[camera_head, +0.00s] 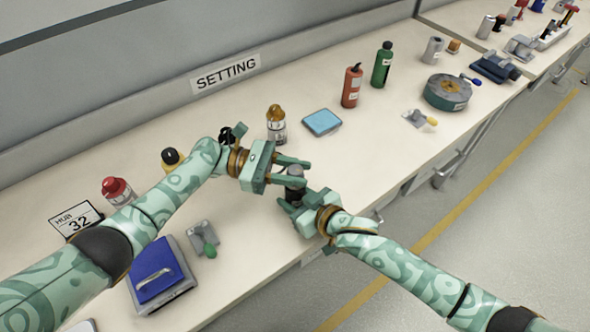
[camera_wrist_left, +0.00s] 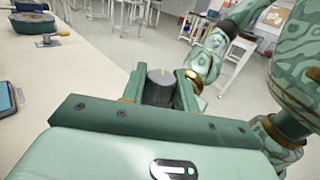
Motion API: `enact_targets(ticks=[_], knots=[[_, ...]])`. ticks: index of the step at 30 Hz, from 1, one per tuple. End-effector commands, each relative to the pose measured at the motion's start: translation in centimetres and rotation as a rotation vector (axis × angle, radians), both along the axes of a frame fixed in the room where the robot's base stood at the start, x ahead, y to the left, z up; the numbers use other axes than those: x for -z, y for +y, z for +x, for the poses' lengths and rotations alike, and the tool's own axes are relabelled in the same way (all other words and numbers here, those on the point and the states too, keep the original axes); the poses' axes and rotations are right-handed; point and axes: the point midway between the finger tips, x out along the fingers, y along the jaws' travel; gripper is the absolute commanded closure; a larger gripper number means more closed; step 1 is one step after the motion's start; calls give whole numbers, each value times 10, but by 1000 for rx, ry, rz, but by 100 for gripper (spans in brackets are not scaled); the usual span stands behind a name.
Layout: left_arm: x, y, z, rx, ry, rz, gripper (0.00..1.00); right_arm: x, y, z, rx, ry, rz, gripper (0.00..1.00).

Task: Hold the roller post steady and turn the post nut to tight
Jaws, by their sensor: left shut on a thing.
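A dark grey cylinder (camera_head: 295,171), which looks like the top of the roller post or its nut, stands between my two grippers over the bench. My left gripper (camera_head: 302,173) is shut on it. In the left wrist view the grey cylinder (camera_wrist_left: 159,87) sits between the two green fingers, with a small pale mark on its top. My right gripper (camera_head: 292,201) is close below it, its fingers pointing at the same post. Whether the right fingers are shut on the post is unclear. The lower post is mostly hidden by the grippers.
An amber-topped bottle (camera_head: 276,125) and a blue pad (camera_head: 322,122) stand behind the grippers. A green-knobbed bracket (camera_head: 203,238) and a blue-lidded box (camera_head: 160,278) lie front left. Red (camera_head: 351,86) and green (camera_head: 382,64) bottles stand further right. The bench front edge is close.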

Motion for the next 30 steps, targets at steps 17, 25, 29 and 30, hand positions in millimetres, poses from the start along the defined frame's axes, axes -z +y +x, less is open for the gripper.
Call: enact_targets(ticks=[17, 25, 29, 30], knots=[[2, 0, -2, 34, -1, 5, 93, 0, 0, 0, 0, 1, -1, 87], [1, 0, -1, 32, -1, 3, 49, 0, 0, 0, 0, 1, -1, 87], [-1, 0, -1, 32, -3, 2, 49, 0, 0, 0, 0, 1, -1, 87], [-3, 0, -1, 33, -2, 1, 49, 0, 0, 0, 0, 1, -1, 87]])
